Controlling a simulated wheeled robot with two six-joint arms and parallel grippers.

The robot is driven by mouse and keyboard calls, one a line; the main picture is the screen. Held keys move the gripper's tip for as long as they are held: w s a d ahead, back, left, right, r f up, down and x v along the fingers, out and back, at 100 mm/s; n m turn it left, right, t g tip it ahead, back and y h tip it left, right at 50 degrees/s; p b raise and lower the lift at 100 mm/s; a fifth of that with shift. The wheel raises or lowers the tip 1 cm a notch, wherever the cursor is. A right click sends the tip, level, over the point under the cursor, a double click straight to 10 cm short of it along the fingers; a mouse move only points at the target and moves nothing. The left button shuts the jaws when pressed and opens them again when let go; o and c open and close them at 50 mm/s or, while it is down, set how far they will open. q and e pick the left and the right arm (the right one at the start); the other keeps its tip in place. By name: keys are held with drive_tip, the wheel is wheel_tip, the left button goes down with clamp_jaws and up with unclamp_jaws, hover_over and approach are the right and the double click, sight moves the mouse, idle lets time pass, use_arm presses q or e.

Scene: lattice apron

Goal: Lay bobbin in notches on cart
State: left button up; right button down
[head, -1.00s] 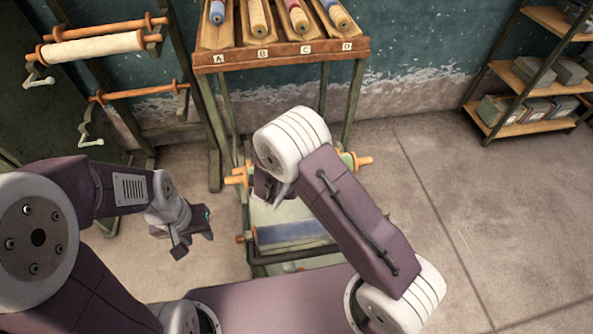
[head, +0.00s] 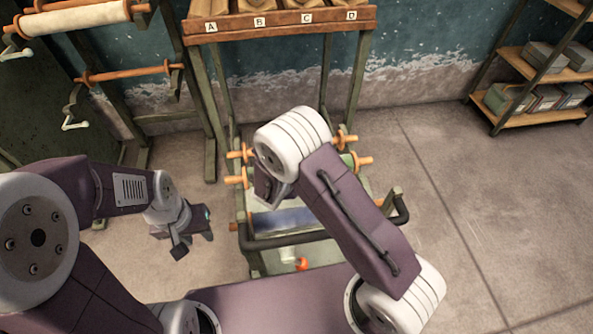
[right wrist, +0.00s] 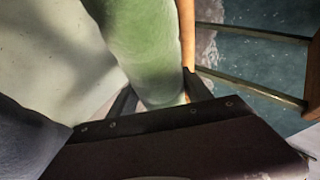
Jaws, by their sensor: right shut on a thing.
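My right gripper (right wrist: 158,100) is shut on a green bobbin (right wrist: 150,45), which fills the middle of the right wrist view. In the head view my right arm hides that gripper and most of the bobbin. The bobbin's orange ends (head: 235,180) stick out on both sides of the arm, with some green at the right. The cart (head: 262,240), with a dark bar and a pale bed with a blue patch, stands below and behind the arm. I cannot make out its notches. My left gripper (head: 194,244) is empty and open, left of the cart.
Another orange-ended rod (head: 240,154) lies just beyond the held bobbin. A wooden rack (head: 280,30) labelled A to D stands behind. A rack with a white roll (head: 75,18) is at left, shelves (head: 540,75) at right. Floor at right is clear.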

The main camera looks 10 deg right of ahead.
drive_tip(key=shift+r, duration=0.15)
drive_tip(key=shift+p, duration=0.35)
idle(0.6)
drive_tip(key=shift+f+b, duration=0.95)
drive_tip(key=shift+f, duration=0.45)
drive_tip(key=shift+f, duration=0.1)
drive_tip(key=shift+f, duration=0.35)
